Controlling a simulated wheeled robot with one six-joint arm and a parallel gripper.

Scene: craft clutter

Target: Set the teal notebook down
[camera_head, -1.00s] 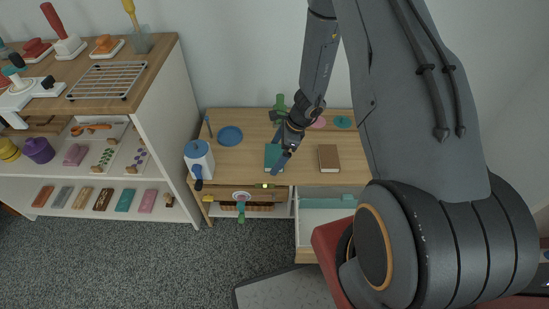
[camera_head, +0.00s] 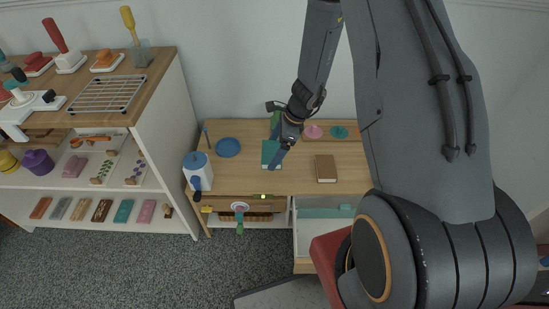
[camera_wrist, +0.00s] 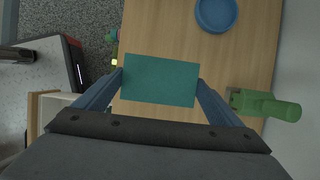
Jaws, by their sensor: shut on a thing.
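The teal notebook (camera_wrist: 160,80) is held between the two fingers of my gripper (camera_wrist: 160,84) in the wrist view, with one finger against each short end. In the head view the notebook (camera_head: 269,154) shows beside my gripper (camera_head: 280,155), over the wooden table (camera_head: 240,178). Its wide face shows in the wrist view. I cannot tell whether its underside touches the table top. The fingertips are partly hidden behind my wrist in the head view.
A brown notebook (camera_head: 325,168) lies to the right on the table. A blue plate (camera_head: 228,147) and a white-and-blue canister (camera_head: 197,171) are to the left. A green object (camera_wrist: 264,105) stands close to one finger. An open drawer (camera_head: 322,236) is below the table's right front.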

